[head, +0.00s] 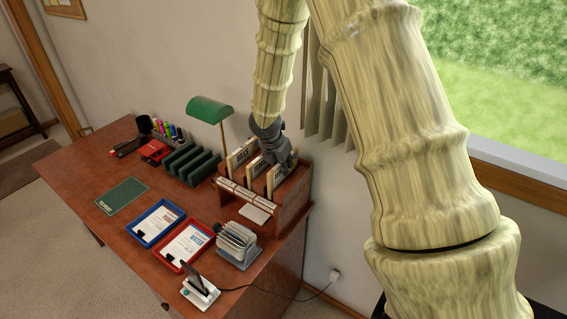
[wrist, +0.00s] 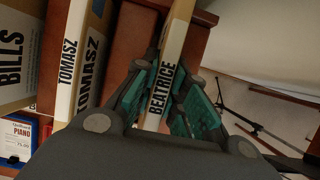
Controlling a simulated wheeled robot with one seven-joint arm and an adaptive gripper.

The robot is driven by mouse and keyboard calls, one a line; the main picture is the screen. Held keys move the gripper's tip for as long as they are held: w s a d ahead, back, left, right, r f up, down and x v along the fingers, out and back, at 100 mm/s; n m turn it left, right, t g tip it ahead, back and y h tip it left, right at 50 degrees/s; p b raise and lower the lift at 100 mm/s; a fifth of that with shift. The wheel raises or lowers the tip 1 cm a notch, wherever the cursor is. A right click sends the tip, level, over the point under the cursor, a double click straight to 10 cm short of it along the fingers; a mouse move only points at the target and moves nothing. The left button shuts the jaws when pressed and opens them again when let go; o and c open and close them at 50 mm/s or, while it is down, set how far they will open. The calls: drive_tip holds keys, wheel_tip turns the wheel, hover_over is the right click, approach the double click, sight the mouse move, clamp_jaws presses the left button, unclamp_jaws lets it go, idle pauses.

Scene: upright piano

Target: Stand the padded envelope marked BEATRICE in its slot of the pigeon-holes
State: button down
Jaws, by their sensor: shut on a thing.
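The padded envelope marked BEATRICE (wrist: 163,88) is between the two green-padded fingers of my gripper (wrist: 165,98), which is shut on it. It stands about upright, its label facing the wrist camera. In the head view my gripper (head: 284,168) is over the right part of the wooden pigeon-holes (head: 293,203). The envelope (head: 272,182) shows there just below it, within the rack's outline at the right-hand slot. Whether its lower edge rests on the slot floor is hidden. A wooden divider (wrist: 128,35) lies between it and the envelope marked TOMASZ (wrist: 88,62).
An envelope marked BILLS (wrist: 14,55) stands further left in the rack. A green lamp (head: 210,108) stands behind the rack's left side. Blue (head: 156,222) and red (head: 186,246) trays and a card file (head: 236,244) sit in front.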

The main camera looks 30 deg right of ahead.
drive_tip(key=shift+f, duration=0.1)
drive_tip(key=c, duration=1.4)
unclamp_jaws()
drive_tip(key=shift+o, duration=0.2)
drive_tip(key=v, duration=1.2)
